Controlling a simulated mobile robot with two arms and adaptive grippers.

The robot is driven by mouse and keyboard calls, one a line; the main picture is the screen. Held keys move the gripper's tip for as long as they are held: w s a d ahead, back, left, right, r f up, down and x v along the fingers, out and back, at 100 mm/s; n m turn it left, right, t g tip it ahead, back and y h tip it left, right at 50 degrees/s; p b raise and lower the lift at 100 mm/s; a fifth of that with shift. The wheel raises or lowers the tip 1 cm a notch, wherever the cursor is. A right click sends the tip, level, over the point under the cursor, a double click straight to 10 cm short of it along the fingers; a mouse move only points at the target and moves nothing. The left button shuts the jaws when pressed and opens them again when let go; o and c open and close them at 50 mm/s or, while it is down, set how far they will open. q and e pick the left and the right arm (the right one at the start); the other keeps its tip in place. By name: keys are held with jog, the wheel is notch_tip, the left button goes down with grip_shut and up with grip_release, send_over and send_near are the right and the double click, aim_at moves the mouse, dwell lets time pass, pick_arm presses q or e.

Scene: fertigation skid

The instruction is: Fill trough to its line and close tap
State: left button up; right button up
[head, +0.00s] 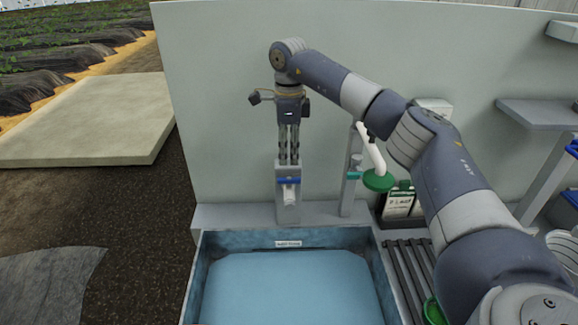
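The blue trough (197,272) is at bottom centre, and its near end is cut off by the frame. A flat light-blue surface, seemingly water (290,287), spreads across it. A small white label (288,244) sits on its back wall just above that surface; I cannot make out a fill line. A tap (290,197) with a blue handle (288,181) is on a grey post behind the trough. No stream shows below its spout. My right gripper (288,161) points down just above the handle; contact and finger opening are unclear. My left gripper is out of view.
A second post with a teal handle (354,175) and a green shower head (378,180) stand right of the tap. A dark slatted rack (402,265) adjoins the trough. A pale wall (225,110) closes off the back. Shelves (535,112) are at right.

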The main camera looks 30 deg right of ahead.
jog(key=shift+r, duration=2.3)
